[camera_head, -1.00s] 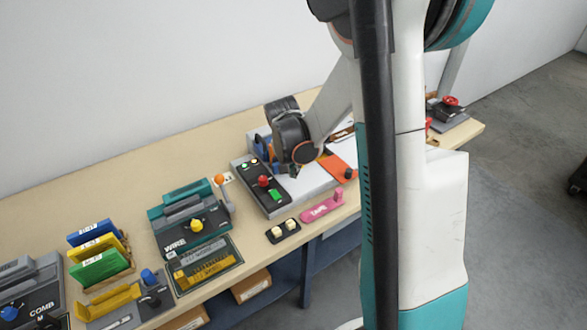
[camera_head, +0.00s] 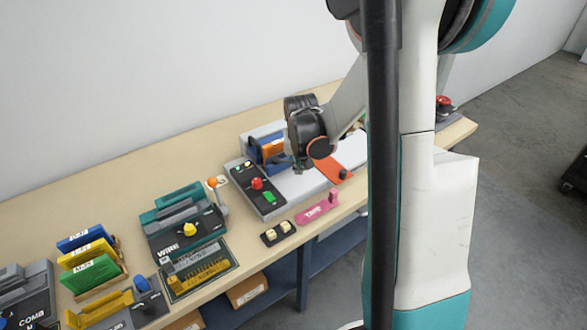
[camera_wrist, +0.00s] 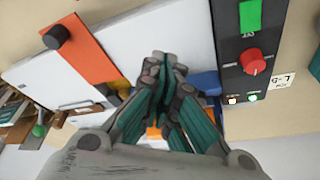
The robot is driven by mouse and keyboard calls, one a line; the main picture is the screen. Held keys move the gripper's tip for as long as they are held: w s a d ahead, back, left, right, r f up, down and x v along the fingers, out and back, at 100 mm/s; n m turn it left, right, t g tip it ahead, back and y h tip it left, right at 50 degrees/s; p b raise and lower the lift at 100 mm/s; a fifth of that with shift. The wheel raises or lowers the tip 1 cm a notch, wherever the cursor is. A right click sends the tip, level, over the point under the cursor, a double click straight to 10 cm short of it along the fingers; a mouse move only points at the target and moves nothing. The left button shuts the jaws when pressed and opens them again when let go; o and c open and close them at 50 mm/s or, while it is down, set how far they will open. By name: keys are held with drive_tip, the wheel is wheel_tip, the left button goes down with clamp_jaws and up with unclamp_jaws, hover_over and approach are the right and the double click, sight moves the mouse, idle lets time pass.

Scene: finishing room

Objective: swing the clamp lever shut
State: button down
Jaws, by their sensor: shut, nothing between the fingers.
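A grey-white machine (camera_head: 292,187) stands on the bench. A flat orange bar (camera_head: 335,168) with a black knob (camera_head: 343,174) lies across its bed; the wrist view also shows the bar (camera_wrist: 90,50) and knob (camera_wrist: 56,36). I cannot tell for certain whether this bar is the clamp lever. A blue part (camera_head: 270,152) with orange on it sits at the machine's back, partly behind my wrist. My gripper (camera_wrist: 165,62) is shut and empty over the white bed, to the right of the orange bar in the wrist view. Its fingers hide part of the blue part (camera_wrist: 207,82).
A dark control panel (camera_head: 268,203) with a red knob and green button lies left of the bed. A pink tool (camera_head: 317,208) and a black switch block (camera_head: 277,233) lie in front. A teal wire machine (camera_head: 185,219) with an orange-tipped lever stands further left.

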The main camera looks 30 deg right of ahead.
drive_tip(key=d+n, duration=0.1)
drive_tip(key=w+d+n, duration=0.1)
drive_tip(key=shift+d+n+y, duration=0.2)
drive_tip(key=shift+n+y, duration=0.2)
drive_tip(key=w+d+n, duration=0.1)
drive_tip(key=w+d+n+y+b, duration=0.1)
drive_tip(key=n, duration=0.1)
drive_tip(key=shift+w+d+n, duration=0.15)
drive_tip(key=shift+d+n, duration=0.05)
drive_tip(key=shift+n, duration=0.2)
drive_tip(key=shift+w+d, duration=0.45)
drive_tip(key=shift+w, duration=0.35)
